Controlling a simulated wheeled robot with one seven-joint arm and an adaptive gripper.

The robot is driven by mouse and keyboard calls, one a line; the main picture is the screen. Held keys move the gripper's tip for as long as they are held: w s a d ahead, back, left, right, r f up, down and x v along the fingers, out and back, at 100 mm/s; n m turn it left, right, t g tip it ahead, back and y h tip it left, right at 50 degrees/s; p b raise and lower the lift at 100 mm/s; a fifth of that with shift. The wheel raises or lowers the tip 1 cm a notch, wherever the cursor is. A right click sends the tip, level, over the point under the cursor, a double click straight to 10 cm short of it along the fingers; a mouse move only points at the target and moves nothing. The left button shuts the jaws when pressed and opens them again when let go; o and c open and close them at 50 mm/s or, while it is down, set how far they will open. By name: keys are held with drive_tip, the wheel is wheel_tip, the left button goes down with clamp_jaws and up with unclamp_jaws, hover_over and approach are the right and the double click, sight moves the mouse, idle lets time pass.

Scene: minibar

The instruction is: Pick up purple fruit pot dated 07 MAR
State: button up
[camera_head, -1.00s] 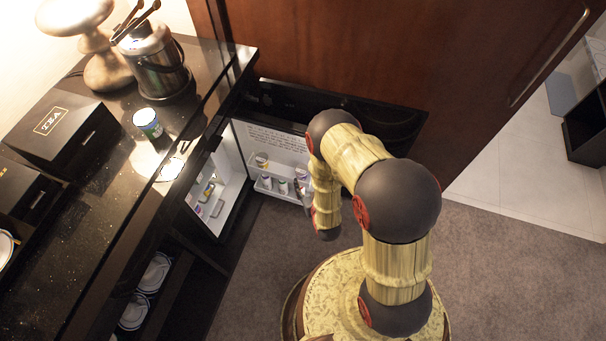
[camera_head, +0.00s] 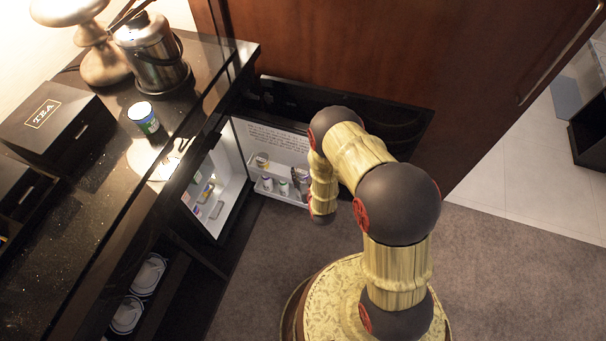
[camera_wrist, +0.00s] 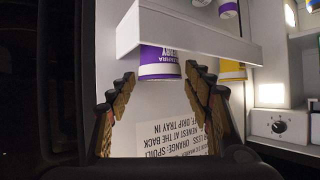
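In the wrist view a purple fruit pot (camera_wrist: 160,62) with white lettering stands in the fridge door shelf, partly hidden by the white shelf rail. The picture is upside down, and I cannot read a date on the pot. My gripper (camera_wrist: 159,82) is open, with one finger to each side of the pot and a little short of it. Nothing is between the fingers. In the head view my gripper (camera_head: 301,180) is at the right end of the door shelf, and the purple pot cannot be made out behind it.
A yellow pot (camera_wrist: 231,70) stands to the right in the wrist view. More pots stand on the open fridge door (camera_head: 270,145), including a whitish one (camera_head: 267,184). Carpet is clear below.

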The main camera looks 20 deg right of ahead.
drive_tip(key=shift+c, duration=1.2)
drive_tip(key=c, duration=0.7)
drive_tip(key=shift+r, duration=0.1)
